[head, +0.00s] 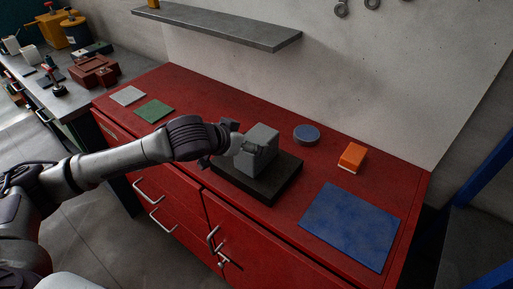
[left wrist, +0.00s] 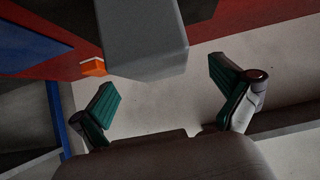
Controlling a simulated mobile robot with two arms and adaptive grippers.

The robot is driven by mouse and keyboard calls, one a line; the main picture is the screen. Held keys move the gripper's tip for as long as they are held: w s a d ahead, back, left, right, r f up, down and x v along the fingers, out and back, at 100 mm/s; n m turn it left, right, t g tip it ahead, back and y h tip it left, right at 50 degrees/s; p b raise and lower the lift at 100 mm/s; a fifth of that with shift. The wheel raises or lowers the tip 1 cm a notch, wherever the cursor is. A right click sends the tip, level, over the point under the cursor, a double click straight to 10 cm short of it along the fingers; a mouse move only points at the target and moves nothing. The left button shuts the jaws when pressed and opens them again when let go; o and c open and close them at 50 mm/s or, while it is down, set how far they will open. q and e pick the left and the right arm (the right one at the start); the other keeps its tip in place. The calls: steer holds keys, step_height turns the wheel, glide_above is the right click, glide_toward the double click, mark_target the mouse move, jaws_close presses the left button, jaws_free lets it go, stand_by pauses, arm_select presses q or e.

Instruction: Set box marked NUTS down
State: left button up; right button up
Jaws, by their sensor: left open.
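A grey box-like block (head: 263,140) stands on a dark slab (head: 268,190) on the red cabinet top; I can read no NUTS marking on it. It also shows in the left wrist view (left wrist: 145,45), at the top middle. My left gripper (head: 242,146) is at the block's left side in the head view, partly hiding it. In the left wrist view its green-padded fingers (left wrist: 168,92) are spread wide with nothing gripped between them. I cannot tell whether they touch the block. An orange box (head: 352,156) with a pale edge lies farther right. My right gripper is not in view.
A blue mat (head: 350,225) lies at the right of the red top (head: 315,163). A round blue-grey tin (head: 306,134) stands behind the slab. Green (head: 154,110) and pale (head: 127,96) pads lie at the left. A grey shelf (head: 220,24) overhangs the back. A cluttered bench stands far left.

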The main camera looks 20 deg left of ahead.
mark_target(254, 139)
arm_select(q)
steer(key=x, duration=0.2)
steer(key=p+x, duration=0.1)
steer(key=x, duration=0.1)
steer(key=shift+d+r, duration=0.1)
steer(key=shift+d, duration=0.1)
steer(key=shift+w+d+f, duration=0.1)
steer(key=shift+w+f, duration=0.05)
steer(key=shift+f, duration=0.05)
steer(key=c, duration=1.4)
steer(key=shift+c, duration=1.1)
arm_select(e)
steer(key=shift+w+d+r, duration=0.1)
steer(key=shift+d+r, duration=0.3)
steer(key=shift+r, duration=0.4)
arm_select(q)
steer(key=shift+r, duration=0.1)
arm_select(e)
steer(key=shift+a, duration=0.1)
